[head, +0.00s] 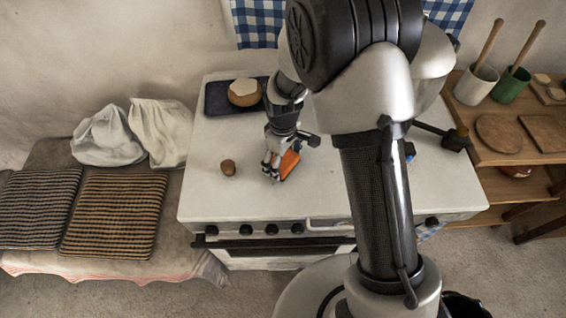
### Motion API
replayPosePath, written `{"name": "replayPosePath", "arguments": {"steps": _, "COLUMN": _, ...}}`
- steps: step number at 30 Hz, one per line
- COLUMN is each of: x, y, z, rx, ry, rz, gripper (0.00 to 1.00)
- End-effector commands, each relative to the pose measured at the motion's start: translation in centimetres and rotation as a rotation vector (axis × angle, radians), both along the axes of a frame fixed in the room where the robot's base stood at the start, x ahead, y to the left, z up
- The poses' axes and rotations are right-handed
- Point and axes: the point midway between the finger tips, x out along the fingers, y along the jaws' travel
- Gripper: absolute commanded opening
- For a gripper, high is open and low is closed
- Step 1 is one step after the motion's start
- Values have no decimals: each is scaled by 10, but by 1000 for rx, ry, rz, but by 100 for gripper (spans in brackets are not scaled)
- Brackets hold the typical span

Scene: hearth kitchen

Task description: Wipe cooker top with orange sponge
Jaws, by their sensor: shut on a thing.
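The cooker top (225,203) is a white flat surface with black knobs along its front. My gripper (272,172) is over the middle of the cooker top, pointing down, and is shut on the orange sponge (289,163). The sponge is partly hidden by the fingers and sits low, at or just above the surface; I cannot tell if it touches. My arm hides much of the right part of the cooker top.
A dark tray (216,97) with a round loaf or cheese (243,92) is at the back left. A dark-handled pan (455,139) is at the right. The front left surface is clear.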

Motion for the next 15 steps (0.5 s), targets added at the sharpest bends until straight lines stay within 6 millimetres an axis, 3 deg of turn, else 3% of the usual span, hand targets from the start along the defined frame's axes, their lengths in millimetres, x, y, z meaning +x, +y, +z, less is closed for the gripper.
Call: {"name": "replayPosePath", "arguments": {"steps": 15, "x": 33, "y": 0, "z": 0, "rx": 0, "ry": 0, "rz": -1, "gripper": 59}}
